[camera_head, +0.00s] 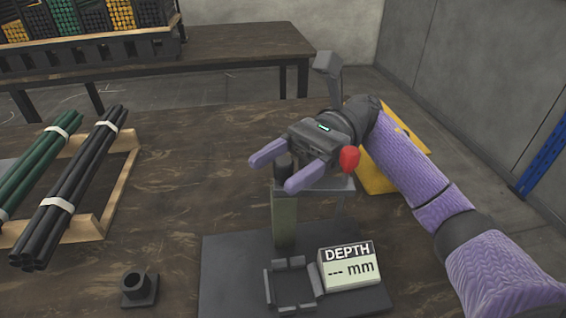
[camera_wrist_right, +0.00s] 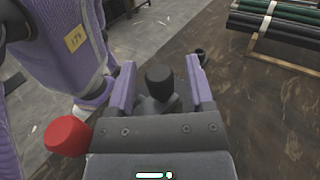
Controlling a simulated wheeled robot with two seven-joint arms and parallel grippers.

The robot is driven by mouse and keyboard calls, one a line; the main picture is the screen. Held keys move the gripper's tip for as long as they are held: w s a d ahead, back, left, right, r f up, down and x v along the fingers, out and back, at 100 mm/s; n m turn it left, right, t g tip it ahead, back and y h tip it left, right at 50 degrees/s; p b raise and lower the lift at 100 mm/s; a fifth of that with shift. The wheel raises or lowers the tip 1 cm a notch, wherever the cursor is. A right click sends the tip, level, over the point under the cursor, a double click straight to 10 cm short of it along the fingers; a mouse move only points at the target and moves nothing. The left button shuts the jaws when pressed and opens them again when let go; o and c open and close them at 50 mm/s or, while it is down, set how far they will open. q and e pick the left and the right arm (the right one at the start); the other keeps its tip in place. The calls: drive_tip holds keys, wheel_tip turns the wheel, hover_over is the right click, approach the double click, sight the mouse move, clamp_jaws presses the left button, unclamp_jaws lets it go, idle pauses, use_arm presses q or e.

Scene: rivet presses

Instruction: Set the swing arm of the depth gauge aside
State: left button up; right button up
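The depth gauge stands on a dark base plate (camera_head: 225,262), with a grey-green post (camera_head: 285,220) and a display reading "DEPTH --- mm" (camera_head: 348,266). A grey arm (camera_head: 338,184) reaches out at the post's top, partly hidden by my gripper. A dark upright knob (camera_head: 284,164) stands there; it also shows in the right wrist view (camera_wrist_right: 159,80). My right gripper (camera_head: 287,166) is open, one finger on each side of the knob. In the right wrist view (camera_wrist_right: 160,84) gaps show between knob and fingers. My left gripper is not in view.
A yellow block (camera_head: 375,175) is behind my arm. Green and black rod bundles (camera_head: 75,185) lie in a wooden rack at left. A small black socket (camera_head: 138,289) stands front left. The table between is clear.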

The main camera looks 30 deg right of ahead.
wheel_tip(320, 180, up, 9)
drive_tip(key=p, duration=0.4)
drive_tip(key=shift+r, duration=0.55)
drive_tip(key=shift+f, duration=0.1)
